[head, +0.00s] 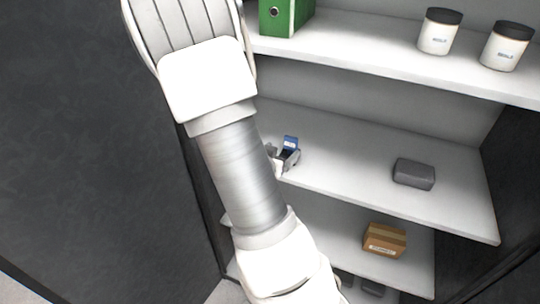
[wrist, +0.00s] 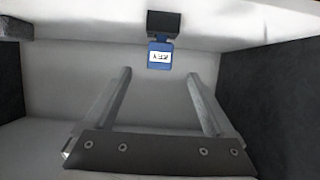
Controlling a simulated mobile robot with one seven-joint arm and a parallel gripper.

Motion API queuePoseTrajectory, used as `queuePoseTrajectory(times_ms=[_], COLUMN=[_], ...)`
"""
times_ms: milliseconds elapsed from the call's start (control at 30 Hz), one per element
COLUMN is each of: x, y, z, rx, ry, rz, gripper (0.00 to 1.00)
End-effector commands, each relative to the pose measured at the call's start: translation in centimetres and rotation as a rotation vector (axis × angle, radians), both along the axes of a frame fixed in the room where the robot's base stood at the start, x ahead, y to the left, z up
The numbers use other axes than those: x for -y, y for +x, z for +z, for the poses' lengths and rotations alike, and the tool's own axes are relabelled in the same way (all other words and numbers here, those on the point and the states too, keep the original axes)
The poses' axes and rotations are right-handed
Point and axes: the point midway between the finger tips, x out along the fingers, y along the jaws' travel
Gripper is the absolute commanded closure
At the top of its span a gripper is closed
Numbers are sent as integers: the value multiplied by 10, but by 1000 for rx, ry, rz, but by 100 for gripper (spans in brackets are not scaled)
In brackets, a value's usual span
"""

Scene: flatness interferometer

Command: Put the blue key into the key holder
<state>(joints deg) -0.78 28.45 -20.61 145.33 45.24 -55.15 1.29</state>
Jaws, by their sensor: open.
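The blue key (wrist: 160,56) has a white label and shows upright between and beyond my fingertips in the wrist view. It meets a small dark block (wrist: 164,22); I cannot tell whether this block is the key holder. In the head view the blue key (head: 291,142) is at the left end of the middle shelf, partly hidden by my gripper. My gripper (wrist: 160,76) is open and empty, its two fingers pointing toward the key on either side. In the head view my gripper (head: 290,159) is mostly hidden behind my arm.
The middle shelf (head: 340,185) holds a dark grey box (head: 413,173) to the right, with free room between. White jars (head: 440,32) and a green binder (head: 286,15) stand on the upper shelf. A brown carton (head: 385,240) sits below. Dark side walls flank the shelves.

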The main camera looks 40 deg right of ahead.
Motion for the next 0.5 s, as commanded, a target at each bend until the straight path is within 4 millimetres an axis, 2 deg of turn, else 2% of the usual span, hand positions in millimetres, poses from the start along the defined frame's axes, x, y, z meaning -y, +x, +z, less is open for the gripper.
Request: queuePoseTrajectory(times_ms=[33,500], x=[-1,-15], y=[0,-7], z=[7,13], rx=[-5,-3], ry=[0,-1], rz=[1,0], gripper=[11,11])
